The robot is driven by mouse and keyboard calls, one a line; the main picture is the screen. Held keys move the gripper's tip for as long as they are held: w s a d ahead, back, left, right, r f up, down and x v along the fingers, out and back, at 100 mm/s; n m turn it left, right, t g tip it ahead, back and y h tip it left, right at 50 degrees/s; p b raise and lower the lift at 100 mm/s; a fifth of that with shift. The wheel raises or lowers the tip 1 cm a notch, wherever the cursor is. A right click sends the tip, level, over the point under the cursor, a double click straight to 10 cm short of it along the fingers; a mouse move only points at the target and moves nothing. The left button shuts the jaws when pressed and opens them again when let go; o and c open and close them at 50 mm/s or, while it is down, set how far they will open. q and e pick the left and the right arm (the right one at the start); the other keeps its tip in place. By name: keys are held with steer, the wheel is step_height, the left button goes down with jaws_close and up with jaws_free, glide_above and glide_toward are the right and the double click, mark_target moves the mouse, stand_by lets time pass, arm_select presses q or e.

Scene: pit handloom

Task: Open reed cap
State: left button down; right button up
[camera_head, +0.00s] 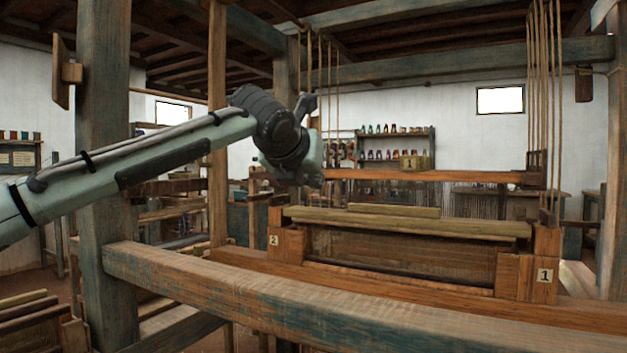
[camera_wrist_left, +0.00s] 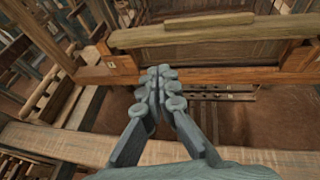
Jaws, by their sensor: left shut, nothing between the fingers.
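The reed cap (camera_head: 470,228) is a long pale wooden bar lying along the top of the reed (camera_head: 400,246), with a shorter raised strip (camera_head: 394,210) on it. In the left wrist view the cap (camera_wrist_left: 140,40) crosses the upper part. It looks seated between the wooden end blocks marked 2 (camera_head: 288,245) and 1 (camera_head: 525,277). My left gripper (camera_wrist_left: 162,73) is shut and empty, its fingers pointing towards the loom frame. No contact with the cap shows. In the head view my wrist mostly hides the fingers. My right gripper is out of view.
A thick weathered beam (camera_head: 330,300) runs across the front of the loom. Hanging cords (camera_head: 545,110) and posts (camera_head: 108,180) stand at the sides. A wooden crossbar (camera_head: 430,176) and shelves with spools (camera_head: 395,145) are behind. The space just above the cap looks free.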

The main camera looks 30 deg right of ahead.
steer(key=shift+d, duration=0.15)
arm_select(q)
steer(key=v, duration=1.2)
